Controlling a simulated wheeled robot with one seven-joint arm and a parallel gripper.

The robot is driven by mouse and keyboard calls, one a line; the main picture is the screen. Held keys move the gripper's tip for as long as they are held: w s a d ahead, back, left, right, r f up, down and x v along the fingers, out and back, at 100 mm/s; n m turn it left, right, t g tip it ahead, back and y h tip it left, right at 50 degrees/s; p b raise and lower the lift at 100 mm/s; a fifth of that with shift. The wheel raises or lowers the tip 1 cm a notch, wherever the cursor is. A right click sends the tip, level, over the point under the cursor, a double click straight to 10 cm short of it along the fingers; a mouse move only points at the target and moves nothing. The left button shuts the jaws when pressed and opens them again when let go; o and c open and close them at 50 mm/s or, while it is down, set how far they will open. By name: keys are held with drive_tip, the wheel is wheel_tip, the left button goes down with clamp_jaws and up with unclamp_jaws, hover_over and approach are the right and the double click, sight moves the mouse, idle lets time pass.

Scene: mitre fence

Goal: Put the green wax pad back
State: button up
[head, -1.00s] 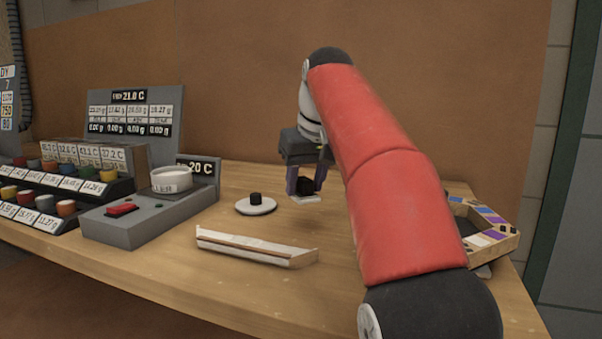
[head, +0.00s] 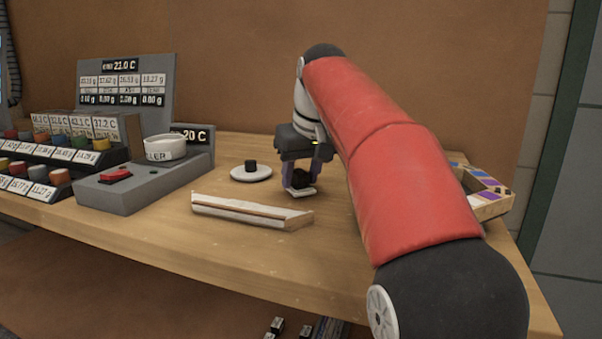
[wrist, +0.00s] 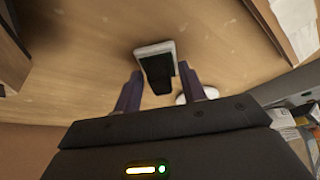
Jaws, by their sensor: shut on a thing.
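My gripper (head: 300,187) is shut on a black knob on a pale square plate (head: 302,192). The plate hangs low over the bench or touches it; I cannot tell which. In the wrist view the pale plate (wrist: 147,49) sticks out beyond the fingers, and my gripper (wrist: 160,92) has a finger on each side of the black knob. I see no green on it, so I cannot tell whether it is the wax pad. A wooden tray (head: 493,209) with purple and other coloured patches lies at the right, partly hidden behind my arm.
A white round plate with a black knob (head: 251,173) lies left of my gripper. A long pale wooden strip (head: 250,212) lies in front. A grey device with a white dish (head: 165,149) and rows of coloured pots stand left. Bare bench (head: 345,233) shows around the gripper.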

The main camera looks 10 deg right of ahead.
sight(301, 171)
drive_tip(key=shift+f+b, duration=0.35)
drive_tip(key=shift+f, duration=0.05)
drive_tip(key=o, duration=1)
drive_tip(key=shift+o, duration=0.2)
drive_tip(key=shift+r, duration=0.15)
drive_tip(key=shift+r+p, duration=0.85)
drive_tip(key=shift+p, duration=0.25)
drive_tip(key=shift+r, duration=0.5)
drive_tip(key=shift+r, duration=0.1)
drive_tip(key=shift+r, duration=1.95)
